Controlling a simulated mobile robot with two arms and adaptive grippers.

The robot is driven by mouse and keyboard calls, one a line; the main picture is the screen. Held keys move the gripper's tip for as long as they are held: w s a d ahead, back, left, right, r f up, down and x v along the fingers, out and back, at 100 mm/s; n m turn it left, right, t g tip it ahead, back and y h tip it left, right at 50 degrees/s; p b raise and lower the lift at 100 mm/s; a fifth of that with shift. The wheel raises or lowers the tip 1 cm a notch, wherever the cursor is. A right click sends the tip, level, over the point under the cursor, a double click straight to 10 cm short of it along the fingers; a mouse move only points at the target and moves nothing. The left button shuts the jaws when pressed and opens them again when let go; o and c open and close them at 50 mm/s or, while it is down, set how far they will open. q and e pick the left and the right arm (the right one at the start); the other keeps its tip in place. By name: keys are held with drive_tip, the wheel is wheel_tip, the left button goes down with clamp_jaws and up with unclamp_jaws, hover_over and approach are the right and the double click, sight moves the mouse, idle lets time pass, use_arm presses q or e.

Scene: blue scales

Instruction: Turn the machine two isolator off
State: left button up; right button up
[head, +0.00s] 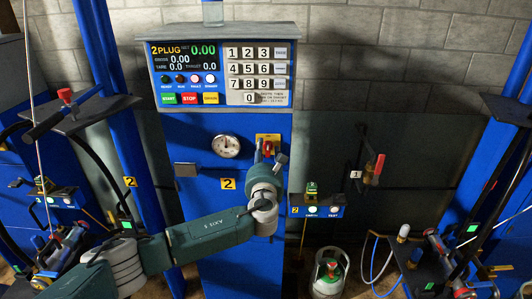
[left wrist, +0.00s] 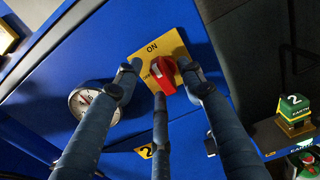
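The machine two isolator is a red rotary knob (left wrist: 163,72) on a yellow plate (left wrist: 175,45), which has "ON" printed at its top in the left wrist view. Small lettering left of the knob is partly hidden. In the head view the yellow plate (head: 268,138) sits on the blue column beside a gauge, above a yellow "2" label. My left gripper (left wrist: 160,78) is open, its three fingers spread around the knob, one on each side and one below. I see gaps at the side fingers; contact at the lower finger is unclear. The knob's exact pointing direction is hard to read. My right gripper is out of view.
A round gauge (head: 226,145) is left of the isolator. The control panel (head: 222,65) with display and keypad is above. A small blue box (head: 316,211) marked "2" and a red-handled valve (head: 374,168) are to the right. A gas cylinder (head: 328,272) stands below.

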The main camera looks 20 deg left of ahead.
use_arm(q)
clamp_jaws()
drive_tip(key=n+b, duration=0.3)
drive_tip(key=n, duration=0.2)
drive_tip(key=n+b, duration=0.2)
drive_tip(key=n, duration=0.2)
drive_tip(key=f+n+b, duration=0.1)
drive_tip(key=n+b, duration=0.2)
drive_tip(key=n, duration=0.2)
drive_tip(key=shift+d+f+n+b, duration=0.1)
drive_tip(key=shift+n+b, duration=0.2)
drive_tip(key=shift+b, duration=0.05)
drive_tip(key=shift+n+b, duration=0.75)
drive_tip(key=shift+n, duration=0.85)
